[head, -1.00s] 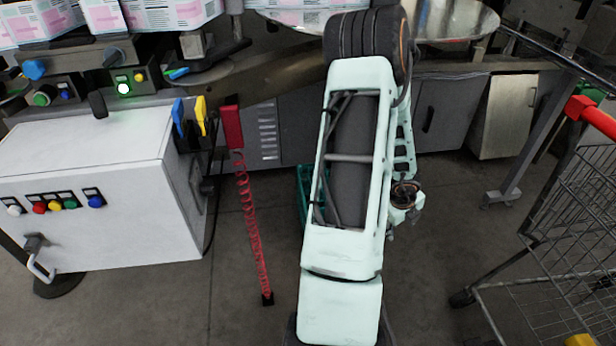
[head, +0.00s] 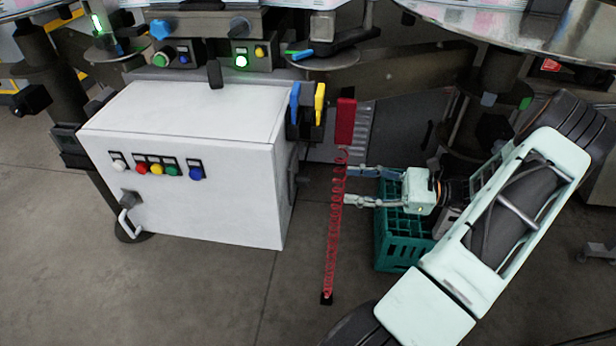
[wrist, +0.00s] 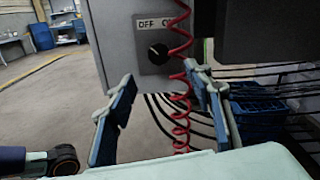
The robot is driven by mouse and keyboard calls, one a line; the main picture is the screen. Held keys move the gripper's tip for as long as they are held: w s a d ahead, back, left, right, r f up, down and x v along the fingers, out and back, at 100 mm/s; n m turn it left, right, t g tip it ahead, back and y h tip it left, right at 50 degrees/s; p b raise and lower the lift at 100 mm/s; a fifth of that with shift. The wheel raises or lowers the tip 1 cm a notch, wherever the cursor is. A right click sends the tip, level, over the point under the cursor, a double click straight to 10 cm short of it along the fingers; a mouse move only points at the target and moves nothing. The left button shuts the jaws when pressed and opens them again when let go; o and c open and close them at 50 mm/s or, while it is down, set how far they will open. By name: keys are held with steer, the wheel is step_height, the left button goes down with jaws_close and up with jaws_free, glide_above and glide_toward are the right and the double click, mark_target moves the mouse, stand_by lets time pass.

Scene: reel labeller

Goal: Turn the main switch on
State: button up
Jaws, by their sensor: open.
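The main switch (wrist: 158,53) is a round black knob below an OFF/ON label on a grey panel in the wrist view. Its white mark seems to point up and left, towards OFF. In the head view the right side of the white cabinet (head: 190,212) is steeply angled, and I cannot make out the knob there. My gripper (head: 348,186) is open and empty, right of the cabinet with its fingers pointing left. In the wrist view my gripper (wrist: 160,86) has its blue-padded fingers spread below the switch, apart from it.
A red coiled cable (head: 335,225) hangs between cabinet and gripper; in the wrist view it crosses the ON lettering and passes near the right finger. A green crate (head: 400,252) stands under my gripper. The floor in front is clear.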

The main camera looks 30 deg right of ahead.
mark_target(303, 179)
steer(key=b+x, duration=0.1)
steer(key=x, duration=0.9)
steer(key=shift+w+a+r+b, duration=0.15)
steer(key=shift+a+r+b, duration=0.05)
steer(key=shift+a+b, duration=0.2)
steer(key=c, duration=1.2)
steer(key=shift+o, duration=0.2)
